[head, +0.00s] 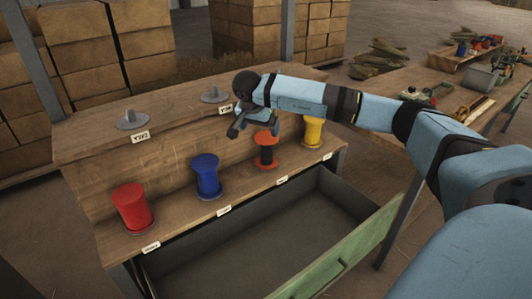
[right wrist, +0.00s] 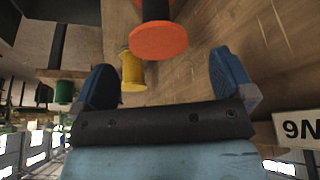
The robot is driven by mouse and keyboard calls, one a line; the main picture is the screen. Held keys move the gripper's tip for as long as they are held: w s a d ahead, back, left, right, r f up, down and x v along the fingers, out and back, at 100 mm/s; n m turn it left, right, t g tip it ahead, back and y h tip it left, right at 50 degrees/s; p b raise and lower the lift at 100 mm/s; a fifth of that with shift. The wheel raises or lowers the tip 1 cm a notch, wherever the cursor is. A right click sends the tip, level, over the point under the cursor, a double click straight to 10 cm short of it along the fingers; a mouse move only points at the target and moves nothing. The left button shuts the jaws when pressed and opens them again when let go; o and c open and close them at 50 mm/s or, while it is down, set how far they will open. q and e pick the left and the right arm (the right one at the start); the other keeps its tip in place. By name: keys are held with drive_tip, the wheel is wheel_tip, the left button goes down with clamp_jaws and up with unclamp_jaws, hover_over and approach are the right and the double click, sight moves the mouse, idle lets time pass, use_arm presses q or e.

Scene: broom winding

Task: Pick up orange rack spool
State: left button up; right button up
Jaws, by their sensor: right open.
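The orange rack spool (head: 266,150) stands upright on the wooden rack's lower shelf, with orange ends and a dark winding. It lies between the blue spool and the yellow spool. My right gripper (head: 242,127) is beside it, a little to its left and above, and partly blocked by my own arm. In the right wrist view the jaws (right wrist: 165,80) are open and empty. The orange spool's flange (right wrist: 158,42) shows ahead, beyond the fingertips and roughly between them. My left gripper is not in view.
The red spool (head: 132,207), blue spool (head: 206,176) and yellow spool (head: 314,131) share the shelf. Grey holders (head: 132,120) stand on the upper ledge. An open drawer with a green front (head: 350,250) juts out below. A cluttered workbench (head: 405,85) stands behind right.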

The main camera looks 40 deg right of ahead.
sight(262, 140)
drive_tip(key=x, duration=0.4)
drive_tip(key=b+x, duration=0.1)
drive_tip(key=x, duration=0.4)
drive_tip(key=shift+s+d, duration=0.2)
drive_tip(key=shift+c, duration=0.5)
drive_tip(key=c, duration=0.8)
drive_tip(key=shift+r, duration=0.1)
drive_tip(key=shift+c, duration=0.2)
